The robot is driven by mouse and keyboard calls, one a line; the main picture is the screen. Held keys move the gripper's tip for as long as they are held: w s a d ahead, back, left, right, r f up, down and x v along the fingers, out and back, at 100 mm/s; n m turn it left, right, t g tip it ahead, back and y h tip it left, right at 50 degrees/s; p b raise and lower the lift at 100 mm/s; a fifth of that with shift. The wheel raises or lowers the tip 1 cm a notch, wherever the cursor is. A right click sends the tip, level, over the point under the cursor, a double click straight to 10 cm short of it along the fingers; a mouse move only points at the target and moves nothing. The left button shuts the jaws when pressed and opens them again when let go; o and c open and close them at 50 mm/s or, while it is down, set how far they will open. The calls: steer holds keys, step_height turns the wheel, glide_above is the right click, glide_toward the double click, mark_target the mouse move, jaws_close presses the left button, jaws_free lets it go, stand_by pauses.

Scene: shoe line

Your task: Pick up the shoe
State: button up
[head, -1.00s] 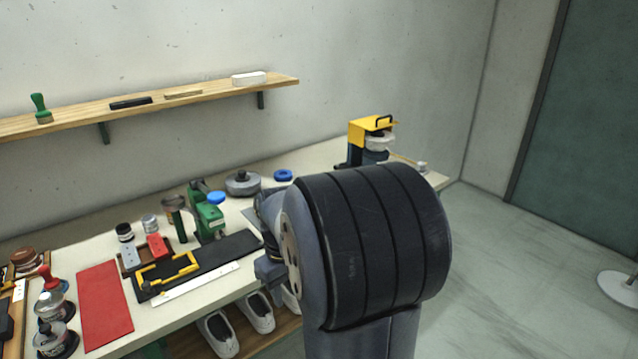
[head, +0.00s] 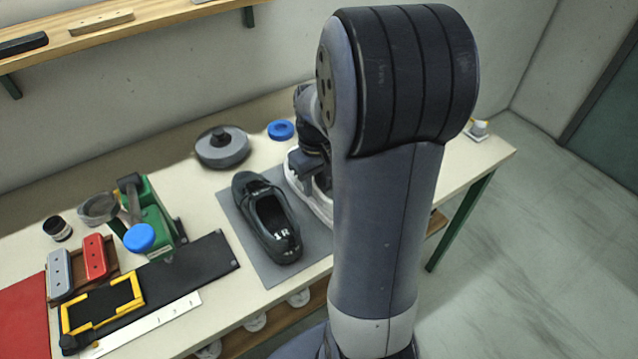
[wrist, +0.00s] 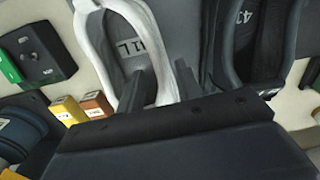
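A black shoe (head: 268,215) lies on a grey mat (head: 240,222) on the bench, with a white label inside its heel. A white shoe (head: 318,205) lies right of it, mostly hidden behind my arm. In the wrist view the white shoe (wrist: 92,38) is at top centre, with a label in its dark opening, and the dark shoe (wrist: 222,50) is to its right. My gripper (wrist: 150,75) has its two fingers apart, over or in the white shoe's opening; nothing shows clamped between them. Contact with the shoe cannot be told.
A green tool (head: 150,215), a black strip (head: 200,262) and a yellow frame (head: 75,318) stand left of the mat. A grey round tin (head: 222,147) and a blue ring (head: 281,130) lie behind. A shelf (head: 110,25) runs along the wall. More shoes sit below the bench.

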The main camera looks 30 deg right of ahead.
mark_target(316, 199)
steer(key=shift+s+a+f, duration=0.1)
steer(key=shift+f, duration=0.5)
steer(key=shift+f+p, duration=0.4)
steer(key=shift+f, duration=2.15)
steer(key=shift+c, duration=0.5)
jaws_close()
steer(key=shift+r, duration=0.1)
